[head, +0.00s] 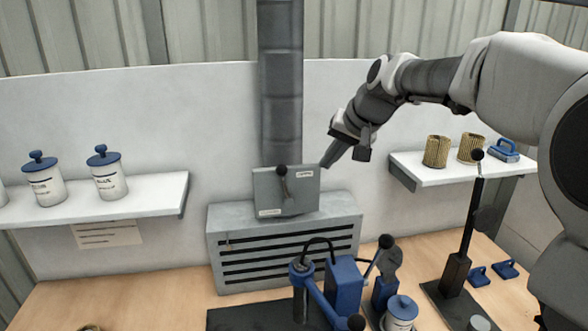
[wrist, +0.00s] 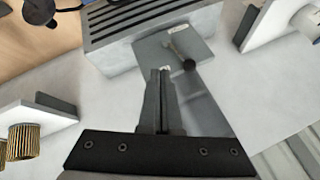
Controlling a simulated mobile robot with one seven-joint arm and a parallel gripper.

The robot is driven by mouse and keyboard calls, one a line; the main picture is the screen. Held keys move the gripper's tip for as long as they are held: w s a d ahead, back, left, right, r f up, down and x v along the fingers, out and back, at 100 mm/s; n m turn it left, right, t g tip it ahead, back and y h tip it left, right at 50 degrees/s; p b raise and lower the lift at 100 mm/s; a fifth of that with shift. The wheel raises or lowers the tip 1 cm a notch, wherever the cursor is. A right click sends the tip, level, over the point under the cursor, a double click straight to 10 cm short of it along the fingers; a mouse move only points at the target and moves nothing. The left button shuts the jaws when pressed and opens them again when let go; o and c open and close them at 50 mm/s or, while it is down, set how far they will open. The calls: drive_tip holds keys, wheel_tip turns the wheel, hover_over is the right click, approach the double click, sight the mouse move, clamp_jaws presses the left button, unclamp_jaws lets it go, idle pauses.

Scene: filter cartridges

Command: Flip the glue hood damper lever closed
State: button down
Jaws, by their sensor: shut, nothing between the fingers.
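The glue hood damper lever (head: 284,184) is a short grey arm with a black ball knob, on a grey plate (head: 301,201) at the foot of the dark duct. Its knob is at the upper end in the head view. Small labels sit at the plate's upper right and lower left; their text is too small to read surely. The lever's knob also shows in the wrist view (wrist: 189,65), just right of my fingertips. My gripper (head: 326,162) is shut and empty, to the right of the plate's upper right corner, apart from the lever.
A grey slatted hood box (head: 217,243) stands below the plate. A blue fixture (head: 345,280) with black-knobbed levers stands on the bench in front. The left shelf (head: 150,198) holds glue jars; the right shelf (head: 440,175) holds filter cartridges and a blue-handled tool.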

drive_tip(key=shift+w+d+r+t, duration=0.3)
drive_tip(key=shift+w+r, duration=0.25)
drive_tip(key=shift+w, duration=0.15)
drive_tip(key=shift+f, duration=0.15)
drive_tip(key=p, duration=0.3)
approach(285, 185)
drive_tip(key=w+f, duration=0.2)
drive_tip(key=w, duration=0.1)
drive_tip(key=shift+d+f, duration=0.2)
drive_tip(key=shift+d, duration=0.15)
drive_tip(key=shift+w+a, duration=0.2)
drive_tip(key=shift+a, duration=0.3)
